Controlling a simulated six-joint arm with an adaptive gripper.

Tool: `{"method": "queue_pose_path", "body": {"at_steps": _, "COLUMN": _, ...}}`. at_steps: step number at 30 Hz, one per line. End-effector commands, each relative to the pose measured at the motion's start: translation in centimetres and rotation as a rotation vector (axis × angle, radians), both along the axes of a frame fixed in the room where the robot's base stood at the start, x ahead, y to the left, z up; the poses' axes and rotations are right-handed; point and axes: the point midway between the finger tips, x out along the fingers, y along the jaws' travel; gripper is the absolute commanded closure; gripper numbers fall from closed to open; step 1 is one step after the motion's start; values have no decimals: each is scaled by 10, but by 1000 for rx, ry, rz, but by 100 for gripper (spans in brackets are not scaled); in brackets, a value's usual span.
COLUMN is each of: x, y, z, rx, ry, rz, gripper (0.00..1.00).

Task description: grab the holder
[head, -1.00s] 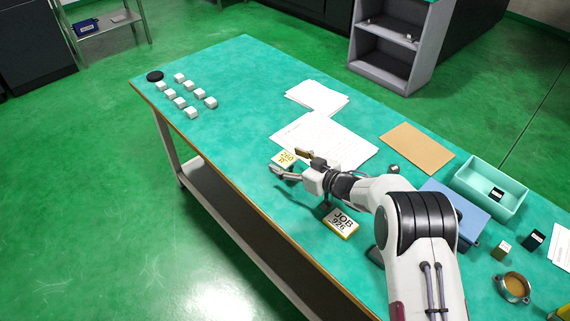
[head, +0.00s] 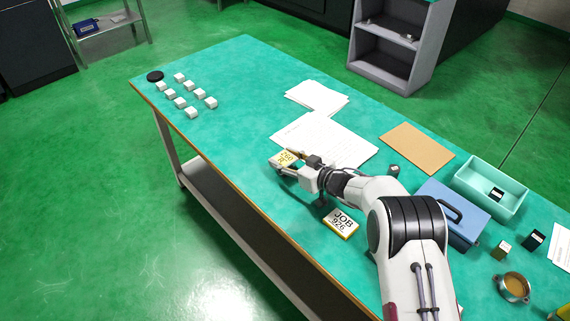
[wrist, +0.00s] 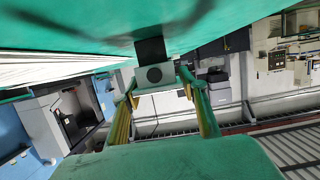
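In the wrist view, a grey block (wrist: 154,76) with a dark round spot sits between my fingertips, its sides very close to both fingers. Whether they press on it I cannot tell. My gripper (head: 283,158) is low over the table in the head view. Its fingers lie on either side of a yellow-edged piece with a white printed top (head: 288,159). It looks like the holder, but I cannot tell for sure, nor whether it is the same piece as the grey block. A yellow-edged JOB 926 plate (head: 341,223) lies nearer the table edge.
Paper sheets (head: 325,138) lie just behind the gripper. A tan sheet (head: 418,147), a blue case (head: 455,215) and a teal tray (head: 490,190) are to the right. Several white blocks (head: 190,87) stand at the far left. The table between is clear.

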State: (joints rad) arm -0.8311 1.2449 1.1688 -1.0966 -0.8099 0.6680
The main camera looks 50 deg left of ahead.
Motion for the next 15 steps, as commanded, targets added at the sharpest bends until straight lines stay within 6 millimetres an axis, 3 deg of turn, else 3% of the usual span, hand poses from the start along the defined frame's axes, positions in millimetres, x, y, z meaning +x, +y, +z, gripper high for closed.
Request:
{"method": "queue_pose_path", "body": {"at_steps": 1, "x": 0, "y": 0, "z": 0, "rx": -1, "ry": 0, "rz": -1, "gripper": 76}}
{"method": "queue_pose_path", "body": {"at_steps": 3, "x": 0, "y": 0, "z": 0, "rx": -1, "ry": 0, "rz": -1, "gripper": 88}}
{"method": "queue_pose_path", "body": {"at_steps": 15, "x": 1, "y": 0, "z": 4, "rx": 1, "ry": -1, "rz": -1, "gripper": 88}}
